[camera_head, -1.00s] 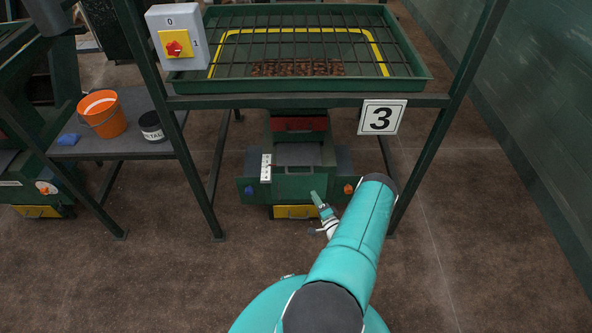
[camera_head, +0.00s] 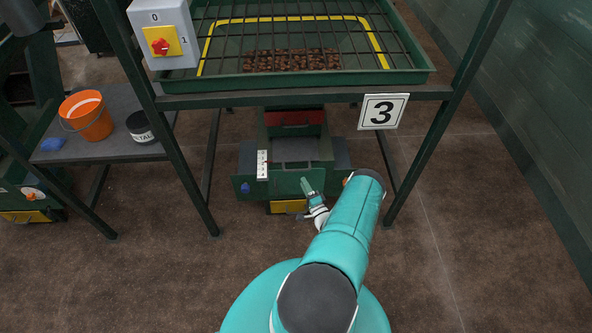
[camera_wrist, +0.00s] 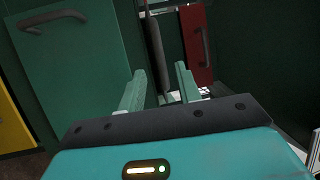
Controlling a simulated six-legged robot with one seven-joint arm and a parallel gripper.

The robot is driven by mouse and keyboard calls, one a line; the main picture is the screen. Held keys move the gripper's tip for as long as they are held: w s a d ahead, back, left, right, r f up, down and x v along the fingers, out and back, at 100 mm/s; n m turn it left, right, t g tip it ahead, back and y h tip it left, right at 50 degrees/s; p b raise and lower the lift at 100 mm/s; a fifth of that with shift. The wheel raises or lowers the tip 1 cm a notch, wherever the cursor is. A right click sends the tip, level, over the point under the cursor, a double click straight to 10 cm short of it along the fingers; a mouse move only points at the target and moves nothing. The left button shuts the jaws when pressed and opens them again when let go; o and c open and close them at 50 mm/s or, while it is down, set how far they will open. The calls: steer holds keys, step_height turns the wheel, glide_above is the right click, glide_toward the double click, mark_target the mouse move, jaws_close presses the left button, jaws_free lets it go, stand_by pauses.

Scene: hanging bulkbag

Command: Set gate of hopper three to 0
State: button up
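Hopper three is a green frame with a barred grate (camera_head: 300,30) over brown lumps. The scale marks are too small to read. My gripper (camera_head: 307,184) is in front of the box. In the wrist view my gripper (camera_wrist: 160,78) is open, with a dark bar (camera_wrist: 155,55) beyond the gap between its fingers. The red plate with a dark handle (camera_wrist: 196,45) is to their right.
A switch box (camera_head: 163,40) with a red knob is on the left post. An orange bucket (camera_head: 86,115) and a dark tin (camera_head: 141,127) stand on a side shelf. A yellow drawer (camera_head: 288,206) is under the feeder. Floor in front is clear; a wall is at right.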

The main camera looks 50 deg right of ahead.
mark_target(297, 170)
steer(key=x, duration=0.7)
steer(key=shift+w+d+r, duration=0.1)
steer(key=shift+w+d, duration=0.1)
steer(key=shift+w, duration=0.15)
jaws_close()
